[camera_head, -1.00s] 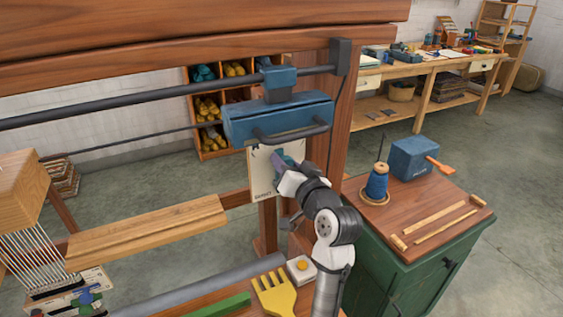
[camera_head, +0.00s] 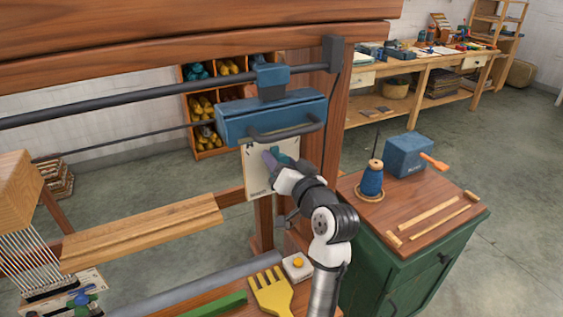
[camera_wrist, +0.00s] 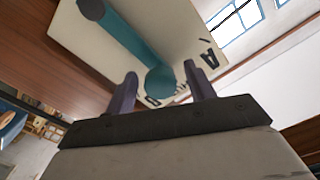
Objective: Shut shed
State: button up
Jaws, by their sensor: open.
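A pale plate (camera_head: 257,178) with printed letters is mounted on the loom post. A teal lever (camera_wrist: 125,38) with a round knob lies across the plate in the wrist view, where the letters A and B show beside it. Part of the teal lever also shows behind my gripper in the head view. My gripper (camera_wrist: 160,78) is open, its two dark fingers either side of the knob end. I cannot tell whether they touch it. In the head view my gripper (camera_head: 270,161) is close in front of the plate.
A blue box with a bar handle (camera_head: 270,118) hangs on a rail just above my gripper. A yellow comb (camera_head: 271,292) and a white button box (camera_head: 298,266) lie below. A green cabinet (camera_head: 410,260) with a thread spool (camera_head: 372,181) stands to the right.

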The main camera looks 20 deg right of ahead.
jog(key=s+b, duration=0.3)
jog(key=s, duration=1)
jog(key=shift+s+d+b, duration=0.2)
jog(key=shift+s+b, duration=0.1)
jog(key=shift+s, duration=0.05)
